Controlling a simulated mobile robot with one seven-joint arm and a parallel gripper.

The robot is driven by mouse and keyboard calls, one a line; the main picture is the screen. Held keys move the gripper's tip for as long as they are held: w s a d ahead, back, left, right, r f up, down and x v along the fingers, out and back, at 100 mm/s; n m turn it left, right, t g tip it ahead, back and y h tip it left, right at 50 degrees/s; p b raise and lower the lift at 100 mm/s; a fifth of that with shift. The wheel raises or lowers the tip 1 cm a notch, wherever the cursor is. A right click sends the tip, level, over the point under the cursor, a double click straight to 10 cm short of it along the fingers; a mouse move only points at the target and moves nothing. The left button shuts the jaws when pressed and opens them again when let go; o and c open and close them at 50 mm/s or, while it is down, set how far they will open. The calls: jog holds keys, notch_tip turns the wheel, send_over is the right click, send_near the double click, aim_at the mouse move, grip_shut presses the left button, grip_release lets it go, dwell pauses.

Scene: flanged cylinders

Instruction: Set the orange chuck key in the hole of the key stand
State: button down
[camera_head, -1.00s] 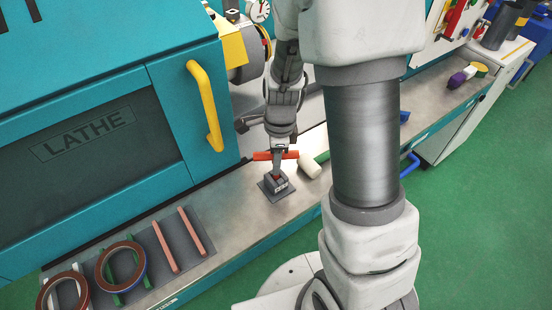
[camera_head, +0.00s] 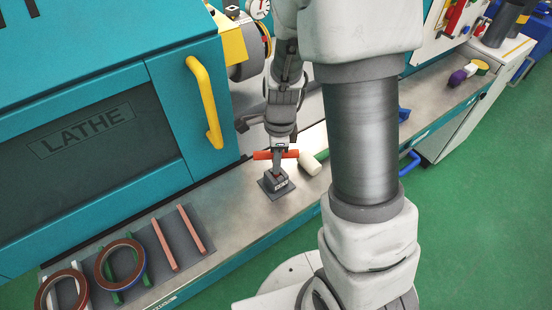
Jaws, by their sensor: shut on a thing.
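The orange chuck key (camera_head: 263,155) shows as a crossbar at my gripper, lying level above the key stand. My gripper (camera_head: 278,155) is shut on the chuck key, and the bar sticks out on both sides of the fingers. The key stand (camera_head: 275,183) is a small dark grey block on a flat square base on the metal ledge, right below the gripper. The key's lower shank and the stand's hole are hidden or too small to make out, so I cannot tell whether the shank is in the hole.
A white cylinder with a green part (camera_head: 310,163) lies just right of the stand. The lathe door with its yellow handle (camera_head: 205,105) stands close on the left. A grey mat (camera_head: 160,232) with pink bars and brown rings lies at lower left. Bare ledge separates mat and stand.

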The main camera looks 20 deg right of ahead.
jog(key=shift+f, duration=0.25)
jog(key=c, duration=0.6)
grip_release()
jog(key=shift+r, duration=0.1)
notch_tip(320, 180, up, 17)
jog(key=p, duration=0.3)
jog(key=shift+s+d+r, duration=0.15)
jog(key=shift+d, duration=0.3)
